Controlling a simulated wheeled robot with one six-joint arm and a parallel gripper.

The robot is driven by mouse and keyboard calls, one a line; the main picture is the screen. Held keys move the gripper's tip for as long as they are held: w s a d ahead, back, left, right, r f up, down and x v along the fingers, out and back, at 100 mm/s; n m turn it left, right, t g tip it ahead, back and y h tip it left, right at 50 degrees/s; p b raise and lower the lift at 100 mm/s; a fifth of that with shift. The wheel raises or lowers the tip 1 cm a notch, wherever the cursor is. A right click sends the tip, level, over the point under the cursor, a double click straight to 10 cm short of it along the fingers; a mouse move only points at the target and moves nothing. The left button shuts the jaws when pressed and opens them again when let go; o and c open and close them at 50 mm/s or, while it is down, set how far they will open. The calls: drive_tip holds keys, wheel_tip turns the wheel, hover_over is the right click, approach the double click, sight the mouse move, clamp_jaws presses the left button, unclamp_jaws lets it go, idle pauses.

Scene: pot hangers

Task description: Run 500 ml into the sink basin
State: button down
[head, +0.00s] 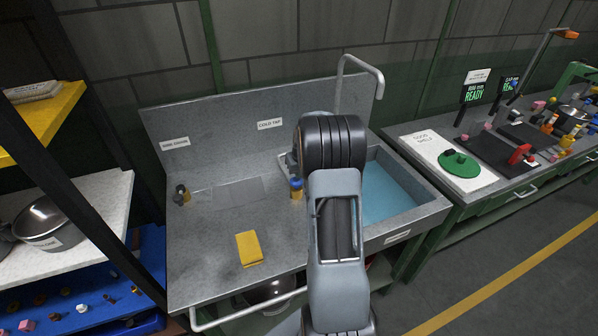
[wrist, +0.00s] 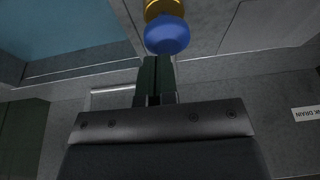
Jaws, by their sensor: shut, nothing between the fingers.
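The sink basin (head: 430,205) is set in the right part of the grey counter. Its inside is blue; I cannot tell whether that is water. The grey tap spout (head: 360,62) arches up behind my arm, and its base is hidden. A small handle with a blue top and yellow body (head: 296,188) stands left of the basin. The same blue knob (wrist: 167,36) on its yellow part is large in the wrist view. My gripper (wrist: 157,60) is shut and empty, its fingertips close to the knob; I cannot tell whether they touch. In the head view my arm hides the gripper.
A yellow sponge (head: 249,248) lies on the counter (head: 205,265). A "COLD TAP" label (head: 270,124) is on the backsplash. A green round thing (head: 459,168) lies on a white board on the right bench. A shelf with a pot (head: 45,222) stands at left.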

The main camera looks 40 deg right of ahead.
drive_tip(key=shift+f, duration=0.2)
drive_tip(key=shift+f, duration=0.1)
wheel_tip(320, 180, down, 3)
drive_tip(key=b, duration=0.3)
drive_tip(key=shift+r, duration=0.3)
drive_tip(key=shift+s+a, duration=0.1)
drive_tip(key=shift+s, duration=0.05)
idle(2.2)
drive_tip(key=shift+r+p, duration=0.4)
drive_tip(key=shift+p, duration=0.1)
drive_tip(key=w+v, duration=0.1)
drive_tip(key=v, duration=1.2)
drive_tip(key=shift+d+r, duration=0.2)
drive_tip(key=shift+d, duration=0.1)
